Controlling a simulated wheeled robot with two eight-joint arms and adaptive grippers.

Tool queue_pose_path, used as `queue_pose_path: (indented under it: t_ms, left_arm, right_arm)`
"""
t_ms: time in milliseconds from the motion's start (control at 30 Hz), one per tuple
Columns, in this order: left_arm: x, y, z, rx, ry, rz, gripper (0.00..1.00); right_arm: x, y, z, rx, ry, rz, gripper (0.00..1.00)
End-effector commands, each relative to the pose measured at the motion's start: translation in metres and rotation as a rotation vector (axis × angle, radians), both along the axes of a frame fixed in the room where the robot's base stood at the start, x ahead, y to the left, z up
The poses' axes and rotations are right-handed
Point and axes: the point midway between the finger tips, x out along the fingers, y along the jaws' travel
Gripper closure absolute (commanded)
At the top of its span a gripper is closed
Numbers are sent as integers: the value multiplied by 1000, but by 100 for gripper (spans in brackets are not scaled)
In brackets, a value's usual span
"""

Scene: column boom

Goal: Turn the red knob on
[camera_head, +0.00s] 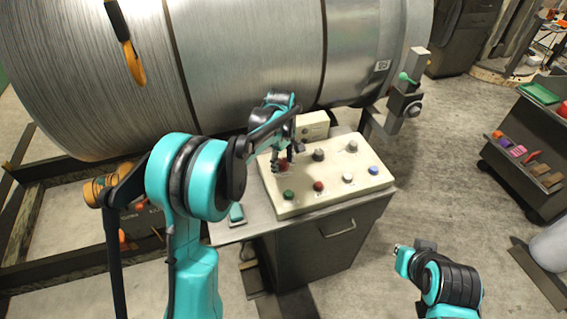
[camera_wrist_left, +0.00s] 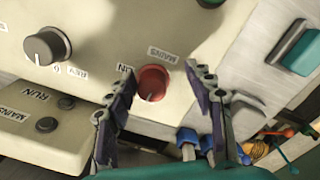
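The red knob (camera_wrist_left: 152,84) is a round dial with a pale mark on its face, set in the cream control panel (camera_wrist_left: 105,28) beside small MAINS and RUN labels. In the wrist view my left gripper (camera_wrist_left: 160,71) is open, with one fingertip on each side of the knob; whether they touch it I cannot tell. In the head view my left gripper (camera_head: 287,159) is over the panel's left back part, partly covering a red knob (camera_head: 282,168). My right gripper (camera_head: 402,260) hangs right of the cabinet, away from the panel; its fingers are too small to judge.
Other knobs and buttons crowd the panel: green (camera_head: 288,194), a second red (camera_head: 318,186), white (camera_head: 348,178), blue (camera_head: 373,170) and black (camera_head: 318,155). A large metal coil (camera_head: 240,60) stands behind.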

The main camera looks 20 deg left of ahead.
Motion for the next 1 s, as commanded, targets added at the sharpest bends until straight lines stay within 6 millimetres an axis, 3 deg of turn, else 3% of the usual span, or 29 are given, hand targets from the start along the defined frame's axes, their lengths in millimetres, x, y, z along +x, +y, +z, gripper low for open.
queue_pose_path:
  t_ms: [267,1000]
  left_arm:
    - [0,1,8,1,0,1,48]
    - [-2,1,63,0,0,0,48]
  right_arm:
    - [0,0,6,0,0,0,100]
    - [0,0,45,0,0,0,100]
